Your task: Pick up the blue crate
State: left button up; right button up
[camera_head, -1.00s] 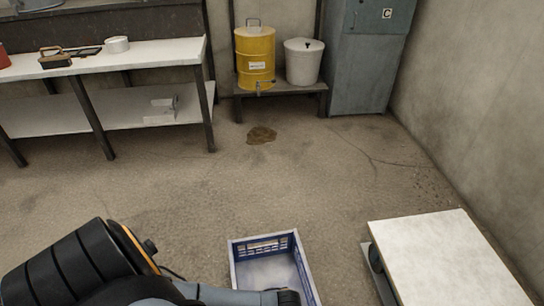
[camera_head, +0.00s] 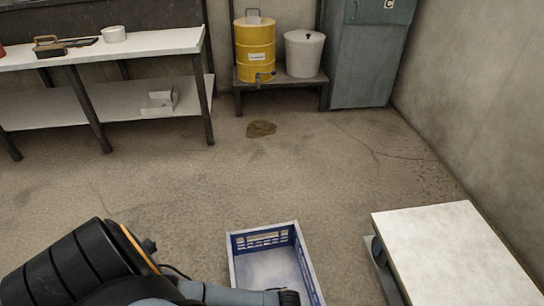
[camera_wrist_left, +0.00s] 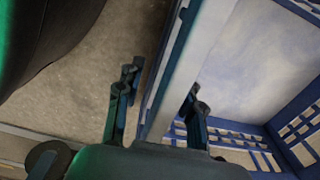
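The blue crate (camera_head: 263,241) stands on the floor at the bottom centre of the head view, cut off by the lower edge. It has slotted blue walls, a pale rim and a pale inside that looks empty. My left arm reaches in from the left to its near part; the fingers are not visible there. In the left wrist view my left gripper (camera_wrist_left: 161,80) is open, with its fingers on either side of the crate's wall (camera_wrist_left: 208,45), one outside and one inside. A gap shows between the outer finger and the wall. My right gripper is not in view.
A white-topped low table or cart (camera_head: 450,250) stands right of the crate. A workbench (camera_head: 150,45) with several items is at the back left. A yellow drum (camera_head: 254,45) and a white bucket (camera_head: 304,54) sit on a low stand. A brown stain (camera_head: 261,129) marks the open floor.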

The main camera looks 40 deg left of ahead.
pick_arm(q)
jog(key=shift+r, duration=0.1)
grip_shut()
jog(key=shift+w+r, duration=0.1)
